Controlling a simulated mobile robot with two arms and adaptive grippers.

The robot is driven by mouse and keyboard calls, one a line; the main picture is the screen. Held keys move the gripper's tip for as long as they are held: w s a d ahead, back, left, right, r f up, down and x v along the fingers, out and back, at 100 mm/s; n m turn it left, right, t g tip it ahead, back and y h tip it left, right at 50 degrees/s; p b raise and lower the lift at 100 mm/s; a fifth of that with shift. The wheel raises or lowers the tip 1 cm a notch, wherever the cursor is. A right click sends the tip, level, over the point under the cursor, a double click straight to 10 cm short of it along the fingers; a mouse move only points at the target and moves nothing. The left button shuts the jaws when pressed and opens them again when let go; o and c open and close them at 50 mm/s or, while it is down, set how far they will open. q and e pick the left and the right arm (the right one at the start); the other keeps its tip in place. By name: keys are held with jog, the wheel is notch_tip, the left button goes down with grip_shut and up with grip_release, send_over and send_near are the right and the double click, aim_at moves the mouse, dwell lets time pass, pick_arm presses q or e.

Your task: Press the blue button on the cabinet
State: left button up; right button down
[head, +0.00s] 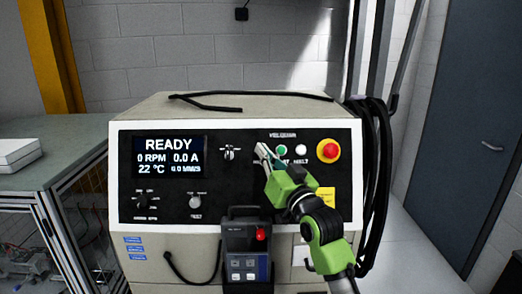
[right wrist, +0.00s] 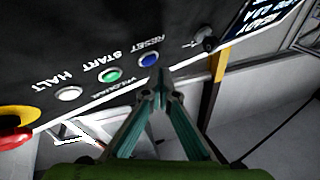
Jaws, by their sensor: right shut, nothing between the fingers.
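The cabinet's black front panel (head: 228,178) faces me. In the right wrist view the blue button (right wrist: 149,60), marked RESET, is at the end of a row of buttons. In the head view my right gripper hides it. My right gripper (head: 262,149) is shut and empty, fingers pointing at the panel. In the right wrist view its fingertips (right wrist: 161,82) appear just beside and below the blue button; I cannot tell whether they touch the panel. My left gripper is not in view.
Beside the blue button are a green START button (right wrist: 110,76) and a white HALT button (right wrist: 68,95). A red emergency stop (head: 328,151) is further right. A display (head: 169,157) reads READY. A handheld pendant (head: 247,250) hangs below; black cables (head: 376,180) hang at the right.

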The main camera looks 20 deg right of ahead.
jog(key=s+a+r+p, duration=0.1)
jog(key=s+r+p, duration=0.1)
jog(key=s+p, duration=0.2)
jog(key=shift+s+a+r, duration=0.3)
jog(key=shift+s, duration=0.3)
jog(key=shift+f, duration=0.1)
dwell(0.3)
